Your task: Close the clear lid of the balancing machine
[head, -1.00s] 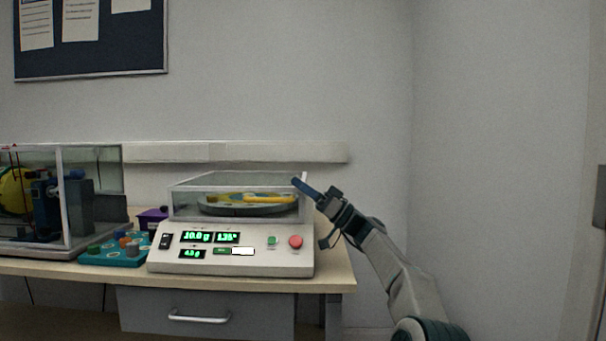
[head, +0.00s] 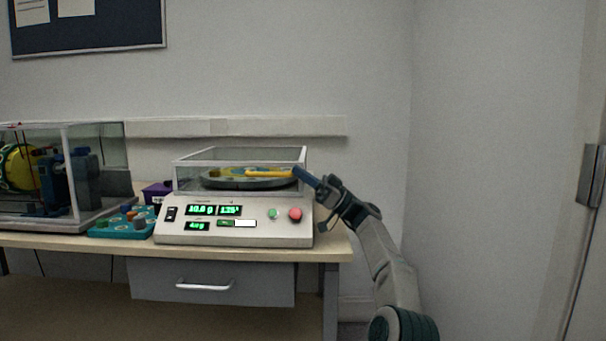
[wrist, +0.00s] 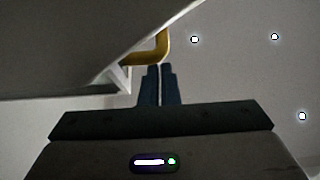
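The balancing machine (head: 250,234) stands on the bench with green displays and a red button. Its clear lid (head: 303,155) is a framed transparent box on top, with a dark round plate (head: 225,184) and a yellow bar (head: 268,173) showing through or against it. I cannot tell whether the lid is fully down. My gripper (head: 300,175) is at the lid's right front corner, fingers pointing left. In the wrist view the fingers (wrist: 159,68) are together with only a thin gap and nothing visible between them. A yellow bent bar (wrist: 150,52) is just beyond the tips; contact is unclear.
Left of the machine are a teal tray (head: 108,231) with small parts, a purple box (head: 153,193) and a clear-walled machine (head: 90,213). A drawer (head: 215,285) is under the bench (head: 90,244).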

